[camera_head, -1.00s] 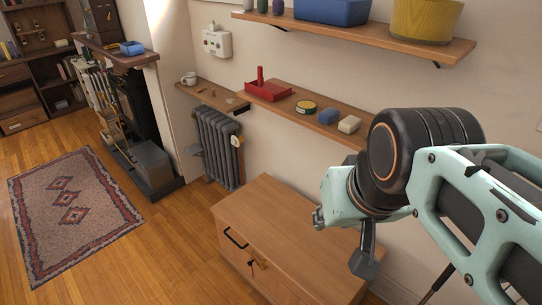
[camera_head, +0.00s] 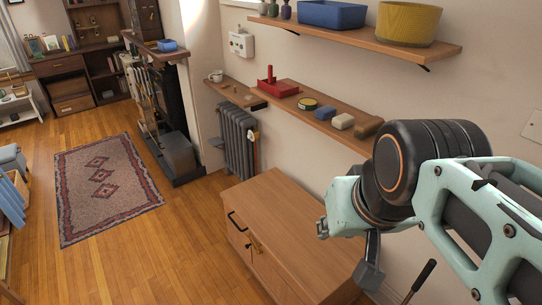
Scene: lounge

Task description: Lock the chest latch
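The chest (camera_head: 290,205) is a light brown wooden cabinet standing against the wall, with a flat top and a front facing lower left. A black bar handle (camera_head: 236,221) is on its front. A small brass-coloured latch (camera_head: 257,248) sits low on the front, beside a small dark fitting; whether it is locked is too small to tell. My gripper (camera_head: 368,274) is to the right of the latch, in front of the chest top in the picture and apart from the latch. Only a dark finger-like part shows clearly, so its opening cannot be judged.
A wall shelf (camera_head: 330,127) above the chest holds a red tray (camera_head: 278,88), a blue block (camera_head: 343,121) and other small items. A radiator (camera_head: 237,140) stands behind the chest. The floor (camera_head: 190,245) left of the chest is clear, with a patterned rug (camera_head: 125,215) further left.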

